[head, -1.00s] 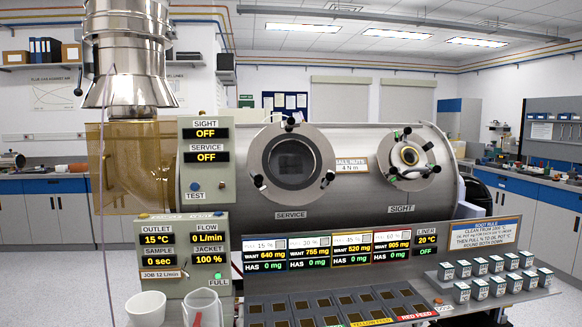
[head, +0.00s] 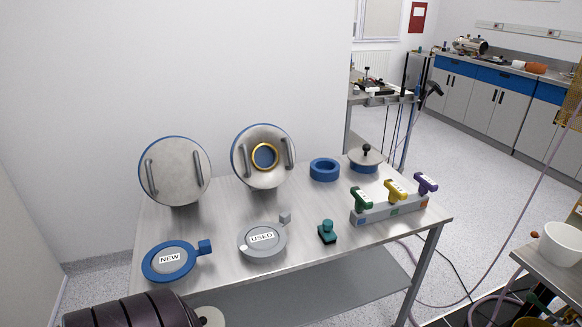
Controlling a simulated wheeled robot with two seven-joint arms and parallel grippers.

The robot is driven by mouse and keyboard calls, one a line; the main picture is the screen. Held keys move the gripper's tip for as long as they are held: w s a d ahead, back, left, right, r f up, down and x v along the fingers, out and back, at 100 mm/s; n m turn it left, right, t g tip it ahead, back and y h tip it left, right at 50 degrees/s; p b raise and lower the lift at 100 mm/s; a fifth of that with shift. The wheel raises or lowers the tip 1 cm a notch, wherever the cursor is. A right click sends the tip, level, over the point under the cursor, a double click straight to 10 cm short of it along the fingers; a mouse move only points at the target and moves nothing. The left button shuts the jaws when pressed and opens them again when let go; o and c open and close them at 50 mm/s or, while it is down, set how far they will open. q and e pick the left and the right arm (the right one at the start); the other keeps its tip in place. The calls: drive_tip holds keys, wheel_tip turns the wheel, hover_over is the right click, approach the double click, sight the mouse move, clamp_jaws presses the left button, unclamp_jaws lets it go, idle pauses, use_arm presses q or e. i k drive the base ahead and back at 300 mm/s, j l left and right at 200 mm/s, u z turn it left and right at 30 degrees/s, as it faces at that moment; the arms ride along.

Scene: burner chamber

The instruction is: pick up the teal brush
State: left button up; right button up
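The teal brush (head: 327,231) is a small block with a rounded knob on top and a darker base. It stands on the metal table (head: 205,222), near the front edge and right of the grey ring labelled USED (head: 262,241). Nothing touches it or covers it. Neither of my grippers shows in the head view.
A blue disc labelled NEW (head: 169,260) lies at front left. Two round lids (head: 175,171) with handles lean behind. A blue ring (head: 324,169), a knobbed lid (head: 365,157) and a rack (head: 390,210) of coloured handles stand right. A dark ribbed cylinder (head: 125,312) is at lower left.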

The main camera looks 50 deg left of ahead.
sight(326, 232)
drive_tip(key=u, duration=1.35)
